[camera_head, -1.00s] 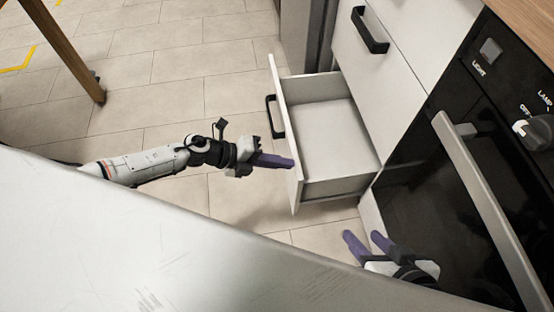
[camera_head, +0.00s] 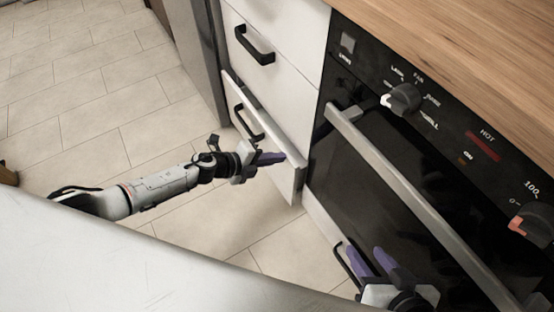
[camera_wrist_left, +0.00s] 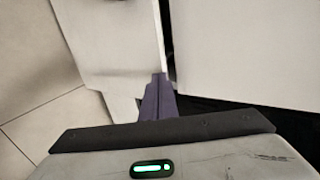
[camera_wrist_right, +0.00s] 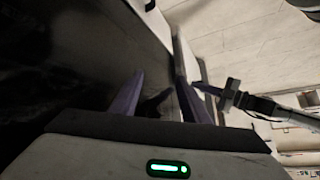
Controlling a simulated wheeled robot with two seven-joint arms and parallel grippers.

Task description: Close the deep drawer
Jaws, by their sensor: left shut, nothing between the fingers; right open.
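The deep drawer (camera_head: 272,150) has a white front with a black bar handle (camera_head: 247,122). Its front stands slightly proud of the white cabinet, and its inside is hidden. My left gripper (camera_head: 284,157) is shut and empty, its purple fingertips at the right part of the drawer front, seemingly touching it. In the left wrist view the fingertips (camera_wrist_left: 160,77) lie at the edge of a white panel (camera_wrist_left: 110,45), beside a narrow dark gap. My right gripper (camera_head: 366,250) is open and empty, low in front of the oven; its fingers (camera_wrist_right: 155,78) also show in the right wrist view.
The black oven (camera_head: 370,180) with its long metal handle (camera_head: 420,200) stands right of the drawer. Another white drawer (camera_head: 280,50) is above it. A black handle (camera_head: 344,268) shows beside my right gripper. Tiled floor (camera_head: 100,110) is clear at left.

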